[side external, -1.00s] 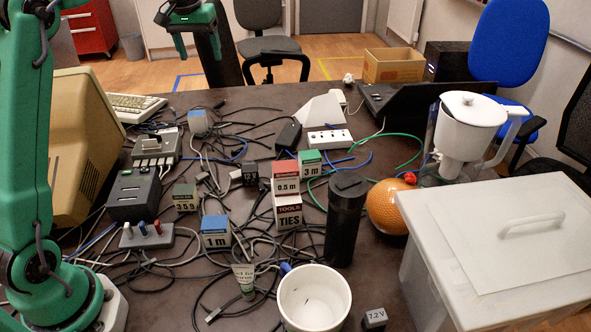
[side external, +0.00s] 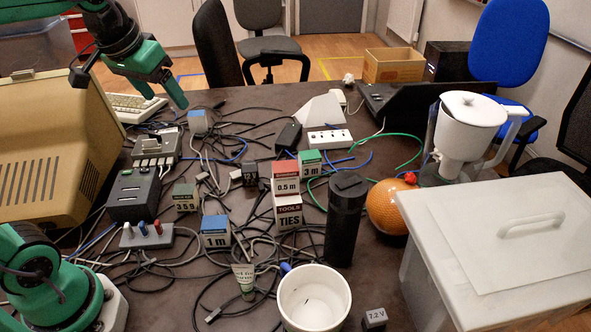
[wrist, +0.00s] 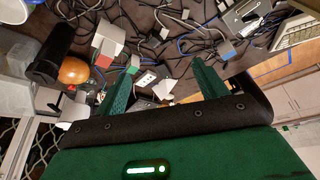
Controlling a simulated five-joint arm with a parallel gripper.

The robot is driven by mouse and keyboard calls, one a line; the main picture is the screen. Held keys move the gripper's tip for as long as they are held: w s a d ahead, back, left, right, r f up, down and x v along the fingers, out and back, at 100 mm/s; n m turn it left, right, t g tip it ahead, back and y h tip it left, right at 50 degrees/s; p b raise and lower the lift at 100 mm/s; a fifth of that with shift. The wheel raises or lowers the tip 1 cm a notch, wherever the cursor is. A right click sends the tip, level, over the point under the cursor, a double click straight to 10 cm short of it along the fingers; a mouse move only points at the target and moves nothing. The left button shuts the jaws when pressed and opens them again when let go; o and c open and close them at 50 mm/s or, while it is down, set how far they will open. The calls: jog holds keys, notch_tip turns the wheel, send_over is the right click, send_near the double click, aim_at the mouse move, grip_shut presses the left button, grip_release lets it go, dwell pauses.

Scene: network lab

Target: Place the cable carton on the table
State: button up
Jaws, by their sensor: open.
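A white carton with a red top marked "0.5 m" (side external: 286,185) sits on another carton marked "TOOLS TIES" (side external: 288,216) in the middle of the table (side external: 385,290). A blue-topped carton marked "1 m" (side external: 216,240) stands to their left. A green-topped carton marked "3 m" (side external: 310,170) stands behind and to the right. My gripper (side external: 166,99) is open and empty, above the table's back left, well apart from the cartons. In the wrist view, its two green fingers (wrist: 160,85) are spread, with the cartons beyond them.
Loose cables cover much of the table. A black cylinder (side external: 345,220) and an orange ball (side external: 388,205) stand right of the stacked cartons. A white mug (side external: 314,302) is in front. A lidded plastic bin (side external: 500,235) and a white jug (side external: 465,130) fill the right side.

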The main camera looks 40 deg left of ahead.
jog(key=s+d+f+m+t, duration=0.1)
jog(key=s+d+f, duration=0.2)
jog(key=s+f, duration=0.3)
jog(key=s, duration=0.3)
jog(key=shift+m, duration=0.4)
